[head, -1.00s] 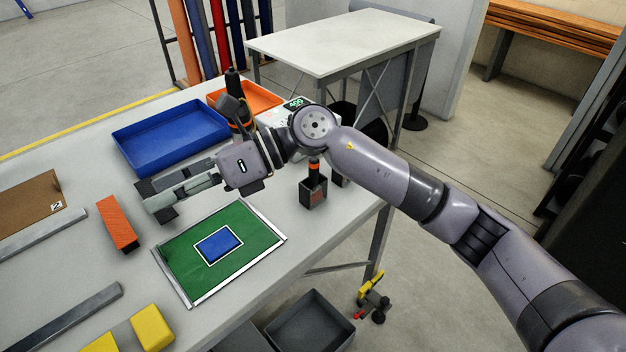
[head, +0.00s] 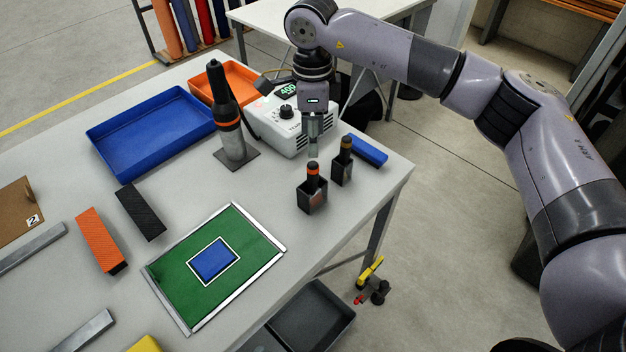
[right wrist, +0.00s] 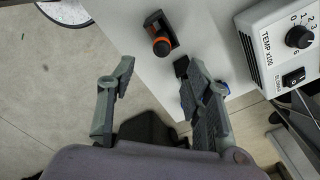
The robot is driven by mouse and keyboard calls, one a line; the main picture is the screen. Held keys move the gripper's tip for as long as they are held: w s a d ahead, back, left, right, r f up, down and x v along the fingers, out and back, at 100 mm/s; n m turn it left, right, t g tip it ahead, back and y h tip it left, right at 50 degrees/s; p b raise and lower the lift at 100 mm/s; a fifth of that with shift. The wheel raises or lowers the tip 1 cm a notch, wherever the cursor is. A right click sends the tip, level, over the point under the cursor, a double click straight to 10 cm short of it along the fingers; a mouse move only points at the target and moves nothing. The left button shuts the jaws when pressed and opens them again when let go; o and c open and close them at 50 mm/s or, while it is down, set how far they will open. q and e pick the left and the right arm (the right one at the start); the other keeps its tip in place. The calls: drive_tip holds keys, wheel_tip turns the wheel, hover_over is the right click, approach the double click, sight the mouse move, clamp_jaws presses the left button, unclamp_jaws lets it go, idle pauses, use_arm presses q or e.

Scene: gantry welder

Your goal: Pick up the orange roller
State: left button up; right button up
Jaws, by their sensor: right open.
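The orange roller (head: 313,172) has a black handle with an orange band and stands upright in a small dark square holder (head: 312,200) near the table's right edge. In the right wrist view the roller (right wrist: 161,45) lies above and between my fingers. My right gripper (head: 312,148) points down just behind the roller, apart from it. In the right wrist view the gripper (right wrist: 158,98) is open, with nothing between its fingers. A second roller with a brownish-yellow band (head: 346,146) stands in its own holder close to the right; a finger partly hides it in the wrist view.
A white heating unit (head: 295,120) stands behind the gripper, with a blue block (head: 368,151) to the right. A dark tool with an orange band (head: 228,110) stands upright on the left. A green mat (head: 180,280) lies in front left. The table edge (head: 385,205) is close.

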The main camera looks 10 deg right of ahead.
sight(313, 164)
drive_tip(key=f, duration=0.1)
drive_tip(key=f+p, duration=0.1)
drive_tip(key=f, duration=0.1)
drive_tip(key=shift+w+f, duration=0.3)
drive_tip(key=shift+w, duration=0.05)
drive_tip(key=shift+f+p, duration=0.4)
drive_tip(key=shift+f, duration=0.55)
drive_tip(key=f+p, duration=0.3)
drive_tip(key=f, duration=0.1)
drive_tip(key=shift+s, duration=0.2)
drive_tip(key=shift+f, duration=0.55)
use_arm(q)
wheel_tip(313, 164, up, 6)
drive_tip(key=w, duration=0.2)
drive_tip(key=shift+w, duration=0.15)
use_arm(e)
drive_tip(key=c, duration=0.4)
clamp_jaws()
use_arm(q)
drive_tip(key=shift+w+f, duration=0.1)
drive_tip(key=shift+w, duration=0.35)
drive_tip(key=shift+s, duration=0.15)
